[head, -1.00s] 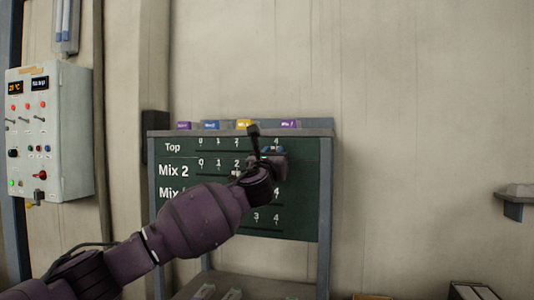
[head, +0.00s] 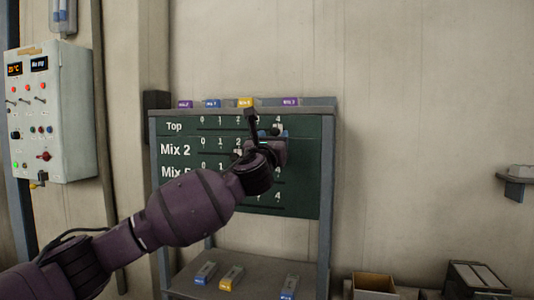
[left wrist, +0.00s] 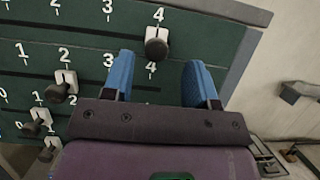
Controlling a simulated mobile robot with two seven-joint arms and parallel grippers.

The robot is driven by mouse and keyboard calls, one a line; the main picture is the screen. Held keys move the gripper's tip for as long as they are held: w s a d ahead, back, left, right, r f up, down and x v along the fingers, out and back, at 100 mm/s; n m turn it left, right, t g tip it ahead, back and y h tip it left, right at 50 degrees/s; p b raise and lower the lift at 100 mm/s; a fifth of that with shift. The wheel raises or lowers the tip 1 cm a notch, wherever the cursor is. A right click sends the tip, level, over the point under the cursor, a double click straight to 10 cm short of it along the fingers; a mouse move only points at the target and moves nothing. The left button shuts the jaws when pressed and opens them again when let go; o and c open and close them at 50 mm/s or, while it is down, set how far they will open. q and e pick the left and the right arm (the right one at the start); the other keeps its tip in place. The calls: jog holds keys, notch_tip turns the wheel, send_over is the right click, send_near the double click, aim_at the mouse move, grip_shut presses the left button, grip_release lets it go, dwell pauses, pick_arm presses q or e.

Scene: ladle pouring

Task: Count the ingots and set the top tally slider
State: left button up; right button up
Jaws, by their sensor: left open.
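The dark green tally board (head: 310,190) has a row marked Top and rows of numbers below it. The top slider (head: 276,130) stands at 4; its dark knob also shows in the left wrist view (left wrist: 157,46). My left gripper (head: 276,140) is in front of the board at the 4 end. In the left wrist view, its blue fingers (left wrist: 158,72) are open, with the top knob just beyond the tips, seen between them. Ingot-like bars with coloured ends (head: 231,278) lie on the lower shelf (head: 250,267). My left arm hides parts of the lower rows.
Several coloured labelled blocks (head: 245,102) stand along the board's top ledge. A grey control box (head: 55,115) hangs on the left wall. An open box (head: 374,284) and a dark crate (head: 476,278) are at the lower right. A small wall bracket (head: 516,180) juts out at right.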

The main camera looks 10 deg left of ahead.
pick_arm(q)
jog(key=b+v, duration=0.1)
jog(key=v, duration=0.5)
jog(key=shift+s, duration=0.35)
jog(key=shift+f, duration=0.1)
